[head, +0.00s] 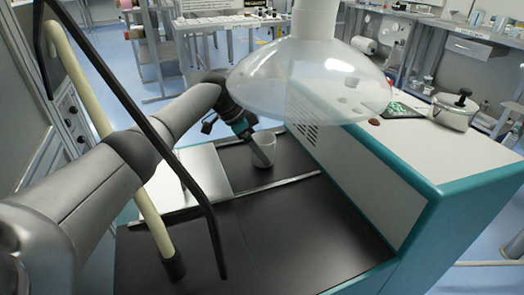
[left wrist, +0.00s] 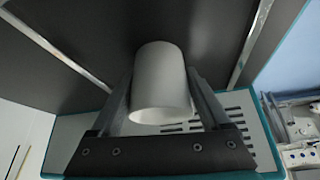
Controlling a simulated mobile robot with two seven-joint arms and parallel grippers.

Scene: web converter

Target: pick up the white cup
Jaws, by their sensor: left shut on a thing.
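The white cup (head: 265,145) stands on or just above the black surface of the machine, behind the middle of the head view. It also shows in the left wrist view (left wrist: 160,85), between the two fingers. My left gripper (head: 258,150) reaches down to the cup from the left and is shut on it. In the left wrist view my left gripper (left wrist: 160,100) has one finger on each side of the cup. Whether the cup's base touches the surface is hard to tell. My right gripper is not in view.
A clear dome (head: 305,85) hangs in front at the upper middle. A white and teal machine housing (head: 400,165) stands to the right, with a lidded pot (head: 453,110) on top. A black bar (head: 150,130) and a cream tube (head: 90,75) cross the left side.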

